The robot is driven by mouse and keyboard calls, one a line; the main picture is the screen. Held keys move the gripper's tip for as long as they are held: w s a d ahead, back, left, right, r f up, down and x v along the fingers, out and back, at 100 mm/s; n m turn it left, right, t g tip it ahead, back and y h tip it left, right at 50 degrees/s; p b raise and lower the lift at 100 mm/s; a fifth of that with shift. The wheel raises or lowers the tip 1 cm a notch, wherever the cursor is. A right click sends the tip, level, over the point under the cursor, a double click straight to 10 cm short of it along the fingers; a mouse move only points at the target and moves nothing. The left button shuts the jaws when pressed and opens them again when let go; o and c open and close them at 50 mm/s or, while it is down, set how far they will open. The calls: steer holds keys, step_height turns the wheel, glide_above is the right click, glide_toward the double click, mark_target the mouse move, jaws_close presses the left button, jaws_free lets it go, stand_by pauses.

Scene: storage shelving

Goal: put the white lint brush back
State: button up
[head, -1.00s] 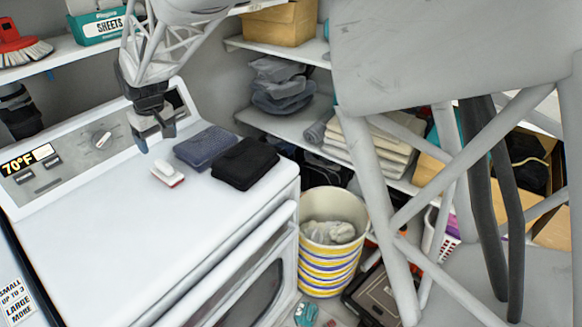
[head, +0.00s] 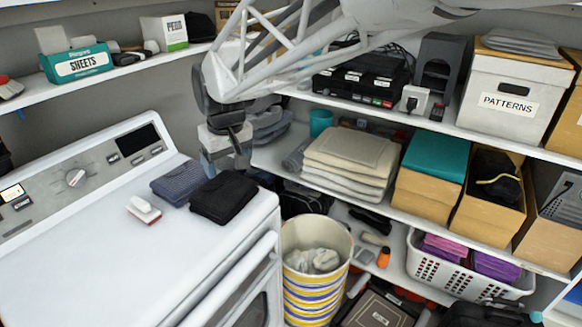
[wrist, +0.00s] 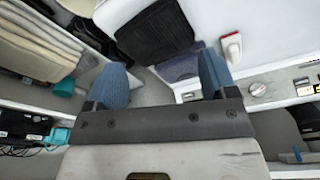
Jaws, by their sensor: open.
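The white lint brush (head: 144,209), with red along its edge, lies on the white top of the dryer (head: 100,260), left of the folded cloths. It also shows in the wrist view (wrist: 232,47), to the right of my gripper. My gripper (head: 226,148) is near the back right corner of the dryer, behind the folded cloths and apart from the brush. In the wrist view, its two blue-grey fingers (wrist: 163,72) are spread with nothing between them.
A blue-grey folded cloth (head: 180,182) and a black one (head: 223,198) lie right of the brush. A striped bin (head: 317,275) stands beside the dryer. Shelves on the right hold folded towels (head: 350,158) and boxes (head: 430,170). The dryer's front top is clear.

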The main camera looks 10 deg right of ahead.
steer(key=s+d+f+m, duration=0.1)
steer(key=s+d+m, duration=0.1)
steer(key=s+d, duration=0.7)
steer(key=s+d+f+m, duration=0.2)
steer(key=s+d, duration=0.7)
steer(key=s, duration=0.6)
steer(key=shift+d+m+t+h, duration=0.3)
steer(key=shift+m+h, duration=0.1)
steer(key=shift+m, duration=0.2)
